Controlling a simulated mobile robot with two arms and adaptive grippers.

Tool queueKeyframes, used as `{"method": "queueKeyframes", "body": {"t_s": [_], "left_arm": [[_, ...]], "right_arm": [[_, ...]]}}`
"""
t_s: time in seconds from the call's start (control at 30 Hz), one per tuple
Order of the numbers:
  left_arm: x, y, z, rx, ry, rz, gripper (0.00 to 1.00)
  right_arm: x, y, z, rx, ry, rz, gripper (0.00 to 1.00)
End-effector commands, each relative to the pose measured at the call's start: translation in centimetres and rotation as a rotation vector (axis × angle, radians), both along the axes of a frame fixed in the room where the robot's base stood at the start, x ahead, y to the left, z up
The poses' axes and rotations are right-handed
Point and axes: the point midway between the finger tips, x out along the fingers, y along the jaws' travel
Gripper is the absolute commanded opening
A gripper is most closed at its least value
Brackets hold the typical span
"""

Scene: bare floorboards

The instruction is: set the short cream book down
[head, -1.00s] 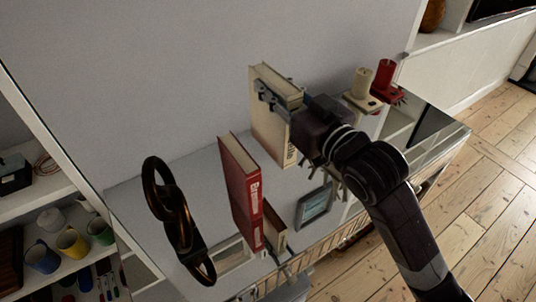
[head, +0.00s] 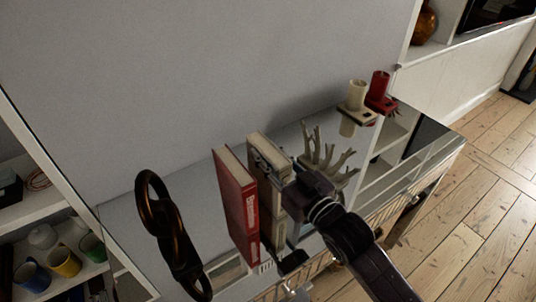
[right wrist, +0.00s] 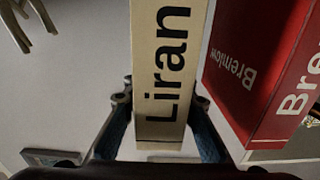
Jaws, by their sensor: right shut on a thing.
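The short cream book (head: 258,140) stands upright in my right gripper (head: 280,170), just right of a taller red book (head: 236,200). In the right wrist view, the cream book (right wrist: 168,70) shows its spine lettering between the two fingers (right wrist: 165,120), which close on its sides. The red book (right wrist: 258,75) stands close beside it there, with a narrow gap. The cream book's lower end is over the white cabinet top (head: 120,215); I cannot tell whether it touches. My left gripper is not in view.
A dark bronze chain ornament (head: 160,215) stands left of the books. The grey wall is behind. Mugs (head: 64,262) fill a shelf at left.

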Motion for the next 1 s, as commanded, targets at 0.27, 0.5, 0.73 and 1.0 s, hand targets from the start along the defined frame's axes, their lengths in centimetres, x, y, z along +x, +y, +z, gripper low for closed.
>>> {"method": "queueKeyframes", "body": {"t_s": [0.27, 0.5, 0.73, 1.0], "left_arm": [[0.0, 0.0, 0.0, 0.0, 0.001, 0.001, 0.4], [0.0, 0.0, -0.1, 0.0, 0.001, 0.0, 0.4], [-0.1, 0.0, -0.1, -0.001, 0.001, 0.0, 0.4], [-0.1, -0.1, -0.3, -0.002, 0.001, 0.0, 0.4]], "right_arm": [[0.0, 0.0, 0.3, 0.003, -0.008, 0.0, 0.0], [0.0, 0.0, -0.2, -0.001, -0.001, 0.0, 0.43], [0.0, 0.0, -0.2, -0.001, -0.001, 0.0, 0.43], [-1.7, -1.2, -0.2, -0.002, 0.001, -0.001, 0.43]]}}
